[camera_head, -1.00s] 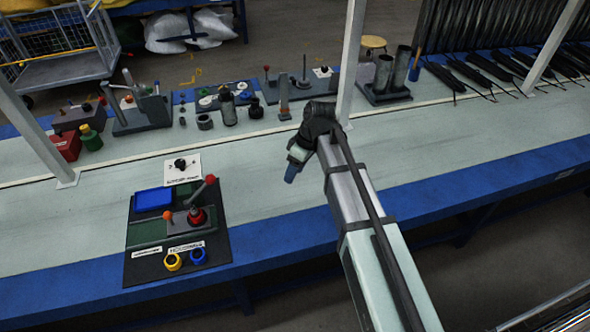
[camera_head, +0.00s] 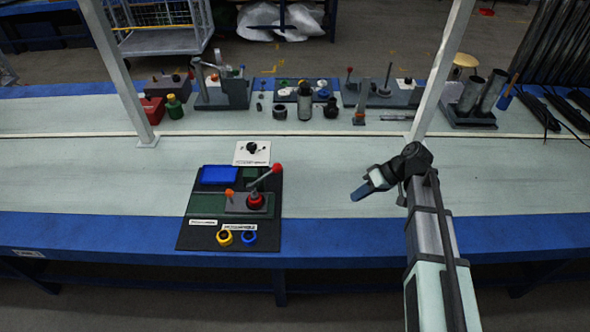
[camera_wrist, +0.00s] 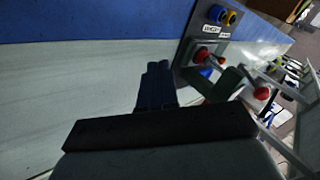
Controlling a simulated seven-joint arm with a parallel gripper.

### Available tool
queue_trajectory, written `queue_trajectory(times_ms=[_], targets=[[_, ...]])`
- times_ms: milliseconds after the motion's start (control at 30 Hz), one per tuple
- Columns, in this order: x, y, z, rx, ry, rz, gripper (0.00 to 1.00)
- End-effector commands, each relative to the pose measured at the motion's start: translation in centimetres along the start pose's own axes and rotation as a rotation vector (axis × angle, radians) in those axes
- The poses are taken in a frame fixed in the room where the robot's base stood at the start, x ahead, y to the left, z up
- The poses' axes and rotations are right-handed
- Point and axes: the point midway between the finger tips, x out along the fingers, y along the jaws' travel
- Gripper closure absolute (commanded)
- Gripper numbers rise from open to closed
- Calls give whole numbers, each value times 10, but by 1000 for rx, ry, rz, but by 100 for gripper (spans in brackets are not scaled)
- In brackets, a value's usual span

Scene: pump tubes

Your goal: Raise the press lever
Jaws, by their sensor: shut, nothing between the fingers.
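A lever (camera_head: 265,178) with a red ball knob stands on a dark control panel (camera_head: 190,232) at the front of the bench. It rises at a slant to the upper right from a red round base (camera_head: 256,200). My gripper (camera_head: 359,193) is to the right of the panel, apart from the lever, its fingers pointing left and down. In the wrist view its fingers (camera_wrist: 158,72) are closed together with nothing between them. The panel (camera_wrist: 188,68) and the red knob (camera_wrist: 262,93) show there at the upper right, beyond the fingers.
The panel also carries a blue block (camera_head: 219,175), an orange knob (camera_head: 229,194), and yellow (camera_head: 224,238) and blue (camera_head: 249,238) rings. A white card with a black knob (camera_head: 252,148) lies behind it. Posts (camera_head: 440,75) and several devices stand farther back.

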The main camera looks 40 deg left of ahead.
Motion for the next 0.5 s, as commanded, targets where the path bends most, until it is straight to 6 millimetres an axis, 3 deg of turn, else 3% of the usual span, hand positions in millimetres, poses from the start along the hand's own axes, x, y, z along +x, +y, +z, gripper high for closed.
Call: queue_trajectory(times_ms=[267,500], targets=[[4,-26,-14,352,81,-176,100],[-4,-54,-32,775,88,-372,100]])
